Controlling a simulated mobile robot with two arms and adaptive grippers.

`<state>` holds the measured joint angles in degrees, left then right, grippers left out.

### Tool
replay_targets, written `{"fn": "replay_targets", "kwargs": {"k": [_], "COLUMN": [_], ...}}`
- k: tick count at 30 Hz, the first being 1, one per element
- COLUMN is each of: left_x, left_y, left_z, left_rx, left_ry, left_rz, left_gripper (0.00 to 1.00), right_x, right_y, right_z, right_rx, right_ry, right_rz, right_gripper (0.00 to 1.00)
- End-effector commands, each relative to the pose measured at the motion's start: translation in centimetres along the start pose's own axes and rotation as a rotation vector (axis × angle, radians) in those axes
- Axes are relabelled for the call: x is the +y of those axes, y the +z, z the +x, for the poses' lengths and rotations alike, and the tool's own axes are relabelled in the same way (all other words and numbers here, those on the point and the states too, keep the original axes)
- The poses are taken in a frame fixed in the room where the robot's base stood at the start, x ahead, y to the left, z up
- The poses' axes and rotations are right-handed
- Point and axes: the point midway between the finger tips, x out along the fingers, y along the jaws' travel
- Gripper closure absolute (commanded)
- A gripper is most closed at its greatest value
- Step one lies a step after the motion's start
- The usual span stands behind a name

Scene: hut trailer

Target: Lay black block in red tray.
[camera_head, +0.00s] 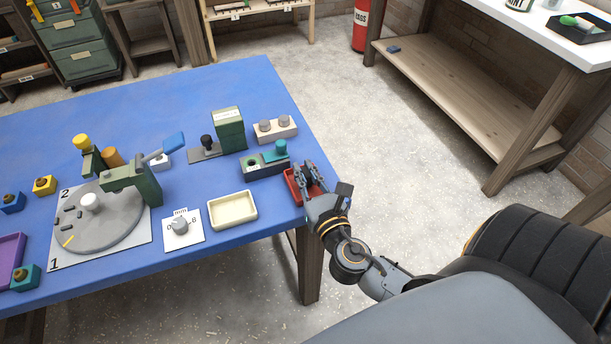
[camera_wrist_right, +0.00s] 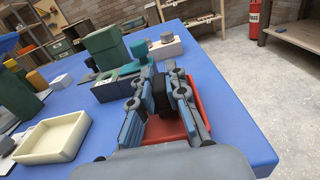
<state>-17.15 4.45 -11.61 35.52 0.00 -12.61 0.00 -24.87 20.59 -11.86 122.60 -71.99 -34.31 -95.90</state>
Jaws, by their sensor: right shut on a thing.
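The red tray (camera_head: 291,186) sits at the right edge of the blue table, near its corner. My right gripper (camera_head: 307,174) is over the tray, its fingers pointing down into it. In the right wrist view the gripper (camera_wrist_right: 161,85) is shut on the black block (camera_wrist_right: 161,97), which shows between the fingers. The red tray (camera_wrist_right: 197,118) lies around and below the fingertips. Whether the block touches the tray floor is hidden by the fingers. My left gripper is not in view.
A cream tray (camera_head: 232,210) stands left of the red tray. A grey-green block with a teal knob (camera_head: 265,163) stands just behind. A dial plate (camera_head: 181,227) and a grey turntable (camera_head: 98,222) are further left. The floor right of the table is open.

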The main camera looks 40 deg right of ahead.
Motion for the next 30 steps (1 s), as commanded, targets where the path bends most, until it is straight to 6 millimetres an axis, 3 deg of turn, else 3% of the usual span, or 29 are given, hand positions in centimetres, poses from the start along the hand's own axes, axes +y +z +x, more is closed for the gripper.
{"fn": "replay_targets", "kwargs": {"k": [11,12,15,30], "left_x": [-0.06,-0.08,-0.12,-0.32], "left_y": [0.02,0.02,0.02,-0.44], "left_z": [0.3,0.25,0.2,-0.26], "left_rx": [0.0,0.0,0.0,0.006], "left_ry": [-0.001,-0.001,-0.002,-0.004], "left_rz": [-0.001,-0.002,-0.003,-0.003], "left_gripper": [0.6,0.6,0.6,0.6], "right_x": [0.04,0.04,0.04,-0.22], "right_y": [-0.45,-0.41,-0.35,0.05], "right_z": [-0.02,-0.02,-0.02,0.37], "right_rx": [-0.001,0.0,0.0,-0.001], "right_ry": [0.001,0.001,0.001,0.003], "right_rz": [0.001,0.001,0.001,-0.001], "right_gripper": [1.0,0.82,0.64,0.64]}}
